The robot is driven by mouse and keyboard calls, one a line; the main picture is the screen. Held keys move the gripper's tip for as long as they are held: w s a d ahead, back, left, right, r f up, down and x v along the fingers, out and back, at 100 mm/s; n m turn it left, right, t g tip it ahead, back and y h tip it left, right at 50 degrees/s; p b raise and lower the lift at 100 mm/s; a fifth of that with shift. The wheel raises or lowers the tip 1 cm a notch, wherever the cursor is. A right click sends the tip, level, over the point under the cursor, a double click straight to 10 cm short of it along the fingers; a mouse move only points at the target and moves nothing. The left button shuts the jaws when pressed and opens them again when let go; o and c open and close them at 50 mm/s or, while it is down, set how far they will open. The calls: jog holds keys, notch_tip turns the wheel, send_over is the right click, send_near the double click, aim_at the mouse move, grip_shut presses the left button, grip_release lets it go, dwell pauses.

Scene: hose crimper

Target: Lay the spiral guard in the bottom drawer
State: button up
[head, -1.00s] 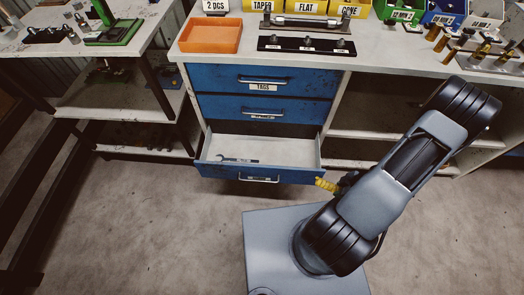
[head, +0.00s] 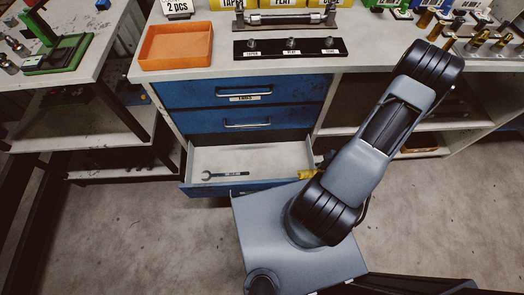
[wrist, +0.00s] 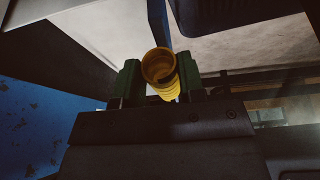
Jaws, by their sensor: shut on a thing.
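The spiral guard is a short yellow ribbed tube. In the head view a small piece of it (head: 307,174) shows at the right front corner of the open bottom drawer (head: 268,157), partly hidden by my arm. Its height over the drawer edge is hard to tell. In the wrist view the guard (wrist: 163,78) sits between the green fingers of my gripper (wrist: 157,84), its open round end toward the camera. My gripper is shut on it. The drawer is pulled out, with a pale inside and a blue front.
A wrench (head: 225,174) lies in the left part of the drawer; the middle and right of its floor look clear. Two shut blue drawers (head: 240,107) are above. An orange tray (head: 176,46) and a black fitting rack (head: 290,47) stand on the bench top.

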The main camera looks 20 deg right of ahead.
jog(key=w+a+f+b, duration=0.2)
jog(key=w+a+f, duration=0.1)
jog(key=w+a+f+b, duration=0.3)
jog(key=w, duration=0.1)
jog(key=w+a+f+b, duration=0.3)
jog(key=shift+w+f, duration=0.25)
jog(key=shift+f, duration=0.15)
jog(key=shift+w+a+f+b, duration=0.1)
jog(key=shift+f+b, duration=1.25)
jog(key=shift+f, duration=0.25)
jog(key=shift+f+b, duration=0.35)
jog(key=shift+f, duration=0.25)
jog(key=o, duration=0.9)
jog(key=shift+a, duration=0.15)
